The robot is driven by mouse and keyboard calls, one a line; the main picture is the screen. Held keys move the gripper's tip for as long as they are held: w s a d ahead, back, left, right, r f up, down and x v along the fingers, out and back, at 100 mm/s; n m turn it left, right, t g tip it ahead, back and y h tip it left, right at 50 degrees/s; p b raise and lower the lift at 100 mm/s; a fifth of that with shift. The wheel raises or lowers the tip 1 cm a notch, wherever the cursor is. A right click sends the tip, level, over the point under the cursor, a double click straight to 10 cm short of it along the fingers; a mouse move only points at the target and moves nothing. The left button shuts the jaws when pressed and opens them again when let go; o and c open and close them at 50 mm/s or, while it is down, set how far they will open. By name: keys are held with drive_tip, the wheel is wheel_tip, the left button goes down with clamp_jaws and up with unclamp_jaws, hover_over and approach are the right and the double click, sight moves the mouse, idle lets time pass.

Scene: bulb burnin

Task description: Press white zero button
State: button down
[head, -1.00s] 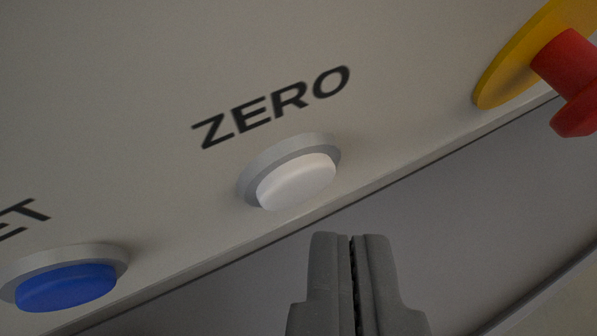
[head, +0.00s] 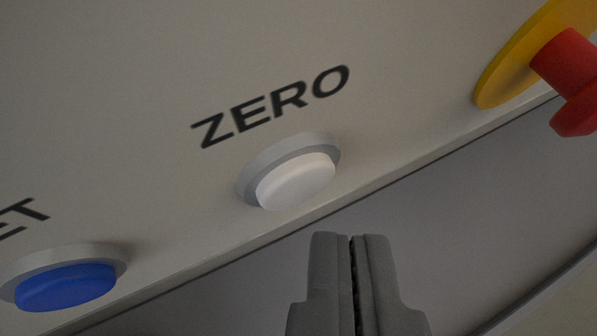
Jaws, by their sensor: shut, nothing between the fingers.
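The white button (head: 297,182) sits in a grey ring on the pale panel, under the black word ZERO (head: 272,107). Its cap stands out from the ring. My gripper (head: 352,238) is shut and empty. Its fingertips show below and a little to the right of the white button in the picture, with a visible gap between them and the button. How far the tips are from the panel in depth I cannot tell.
A blue button (head: 66,288) in a grey ring is at the lower left, under partly cut-off lettering. A red knob (head: 572,75) on a yellow disc (head: 505,70) juts out at the upper right. The panel's lower edge runs diagonally behind my fingers.

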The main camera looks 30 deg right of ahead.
drive_tip(key=shift+w+d+r+p, duration=0.15)
drive_tip(key=shift+w+p, duration=0.2)
drive_tip(key=shift+p, duration=0.35)
drive_tip(key=shift+w+p, duration=0.4)
drive_tip(key=shift+p, duration=0.15)
idle(1.1)
drive_tip(key=shift+s, duration=0.1)
drive_tip(key=shift+s+b, duration=0.45)
drive_tip(key=shift+s, duration=0.25)
drive_tip(key=shift+s, duration=0.15)
drive_tip(key=shift+s+a+b, duration=0.3)
drive_tip(key=shift+s+b, duration=0.2)
drive_tip(key=shift+s, duration=0.3)
drive_tip(key=shift+s+a+b, duration=0.25)
drive_tip(key=shift+s+b, duration=0.2)
drive_tip(key=shift+s, duration=0.3)
drive_tip(key=shift+s+a, duration=0.15)
drive_tip(key=shift+s, duration=0.55)
